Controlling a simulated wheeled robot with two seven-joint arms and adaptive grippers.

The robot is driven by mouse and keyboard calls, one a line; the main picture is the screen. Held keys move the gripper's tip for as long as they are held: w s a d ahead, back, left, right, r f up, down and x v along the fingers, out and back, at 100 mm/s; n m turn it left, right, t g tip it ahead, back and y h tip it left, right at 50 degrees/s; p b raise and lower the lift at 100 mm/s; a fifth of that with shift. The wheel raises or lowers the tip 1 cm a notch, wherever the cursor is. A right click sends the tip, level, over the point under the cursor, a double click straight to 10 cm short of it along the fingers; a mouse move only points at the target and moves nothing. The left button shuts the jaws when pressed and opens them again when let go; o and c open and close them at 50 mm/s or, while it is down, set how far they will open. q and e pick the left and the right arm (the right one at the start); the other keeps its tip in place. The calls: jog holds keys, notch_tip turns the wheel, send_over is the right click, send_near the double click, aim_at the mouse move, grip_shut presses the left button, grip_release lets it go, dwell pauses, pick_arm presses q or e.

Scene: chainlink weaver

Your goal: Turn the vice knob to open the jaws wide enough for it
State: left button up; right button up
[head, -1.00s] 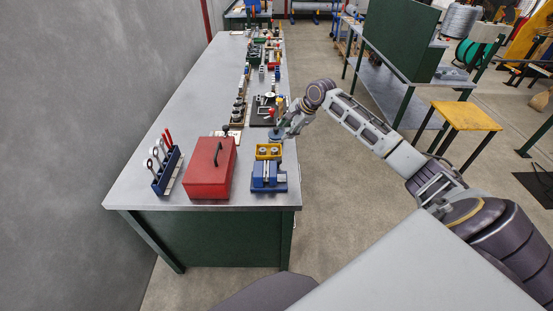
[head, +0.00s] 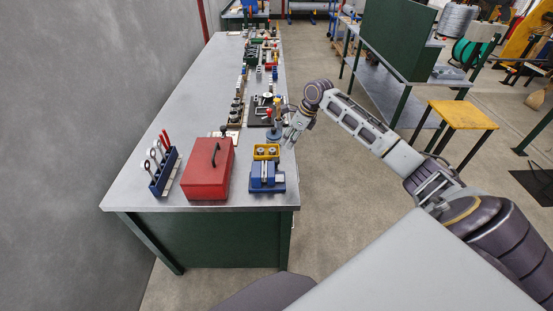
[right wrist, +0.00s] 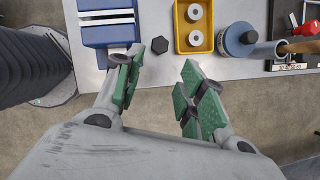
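The blue vice (head: 267,176) stands at the near right corner of the bench. In the right wrist view its blue jaws (right wrist: 108,32) are at the top left, with a pale strip between them. My right gripper (head: 290,140) is beyond the vice at the bench's right edge. In the right wrist view the gripper (right wrist: 160,75) is open and empty, its green-padded fingers apart. Its left finger overlaps the vice's lower end, so I cannot clearly tell the knob there. A dark hexagonal piece (right wrist: 160,44) shows between the fingers. My left gripper is not in view.
A yellow tray (head: 267,157) with two grey round parts sits right behind the vice. A red toolbox (head: 208,187) and a blue tool rack (head: 160,187) stand to its left. A blue round piece (right wrist: 240,39) is right of the tray.

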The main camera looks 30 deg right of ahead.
aim_at(276, 160)
dwell(0.3)
jog(key=shift+p+x, duration=0.45)
jog(key=shift+x, duration=6.5)
jog(key=shift+s, duration=0.1)
jog(key=c, duration=0.7)
